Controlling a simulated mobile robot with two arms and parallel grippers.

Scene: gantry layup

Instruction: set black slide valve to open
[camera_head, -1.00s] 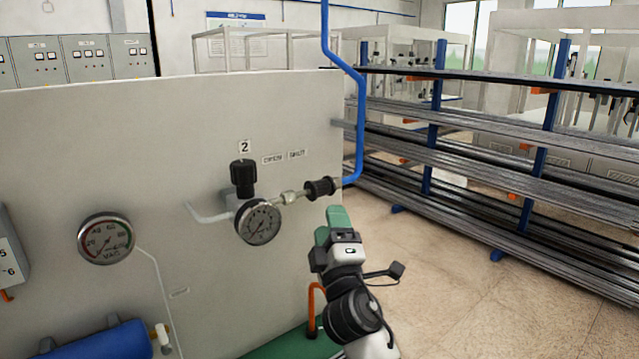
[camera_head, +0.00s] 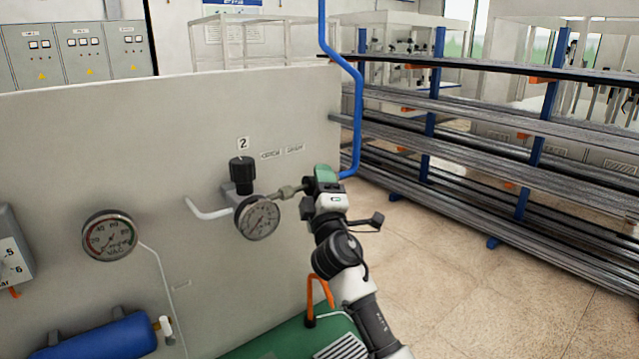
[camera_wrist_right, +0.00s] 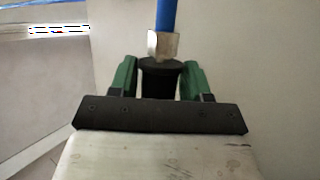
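The black slide valve is a black cylindrical sleeve on the line between the brass fitting (camera_head: 287,191) and the blue pipe (camera_head: 357,115). In the head view my right gripper (camera_head: 324,174) covers it. In the right wrist view the black sleeve (camera_wrist_right: 160,80) sits between the two green fingers of the right gripper (camera_wrist_right: 160,78), one on each side. The fingers are very close to the sleeve; I cannot tell whether they press on it. A metal nut (camera_wrist_right: 163,44) and the blue pipe (camera_wrist_right: 167,14) lie beyond it. My left gripper is not in view.
A black knob (camera_head: 242,172) and a round gauge (camera_head: 258,218) are left of the valve on the grey panel (camera_head: 190,130). A vacuum gauge (camera_head: 110,235) is farther left. A blue cylinder (camera_head: 105,340) is below. A rack of bars (camera_head: 470,130) stands at right, with open floor before it.

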